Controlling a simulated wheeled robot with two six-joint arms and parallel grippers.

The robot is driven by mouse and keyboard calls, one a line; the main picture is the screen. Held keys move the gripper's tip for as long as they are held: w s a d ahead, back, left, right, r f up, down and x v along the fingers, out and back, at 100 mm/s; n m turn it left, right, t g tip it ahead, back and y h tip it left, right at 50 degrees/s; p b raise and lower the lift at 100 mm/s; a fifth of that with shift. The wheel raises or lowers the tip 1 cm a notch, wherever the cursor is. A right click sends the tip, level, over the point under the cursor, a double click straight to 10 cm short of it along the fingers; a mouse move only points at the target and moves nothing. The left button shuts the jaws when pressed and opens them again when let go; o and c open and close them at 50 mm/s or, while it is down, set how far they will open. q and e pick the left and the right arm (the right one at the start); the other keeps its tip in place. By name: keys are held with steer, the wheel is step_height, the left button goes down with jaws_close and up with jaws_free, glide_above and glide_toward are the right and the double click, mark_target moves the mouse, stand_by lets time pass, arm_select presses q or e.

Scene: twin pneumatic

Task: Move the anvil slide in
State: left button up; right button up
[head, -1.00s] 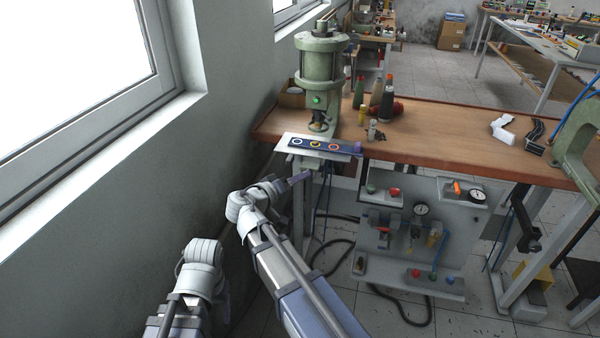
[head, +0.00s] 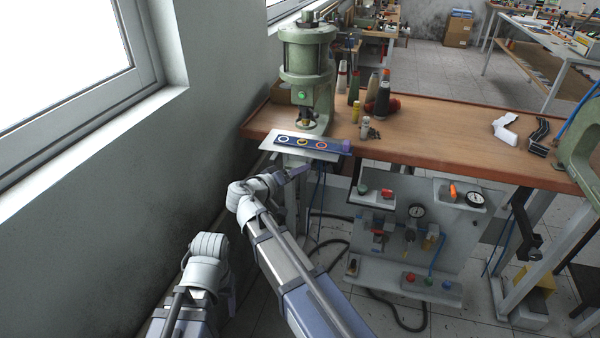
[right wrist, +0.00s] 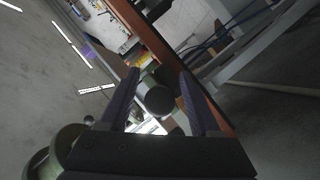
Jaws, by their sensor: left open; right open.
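The anvil slide (head: 311,144) is a dark blue bar with several coloured rings and a purple end block at its right. It lies on a pale plate (head: 270,142) under the green pneumatic press (head: 306,62) at the bench's left end. My right gripper (head: 299,171) is below and in front of the slide, apart from it. In the right wrist view its two dark fingers (right wrist: 160,92) are open, with a dark rounded cylinder beyond them. My left gripper (head: 230,296) is low at the picture's bottom left, largely hidden by its own wrist.
The wooden bench (head: 440,144) runs to the right, with several bottles and spools (head: 371,100) beside the press. A panel with gauge and buttons (head: 415,235) hangs below its front edge. The wall (head: 110,190) is close on the left. A second press (head: 580,140) stands at right.

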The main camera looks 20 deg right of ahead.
steer(key=c, duration=0.7)
jaws_close()
stand_by(0.6)
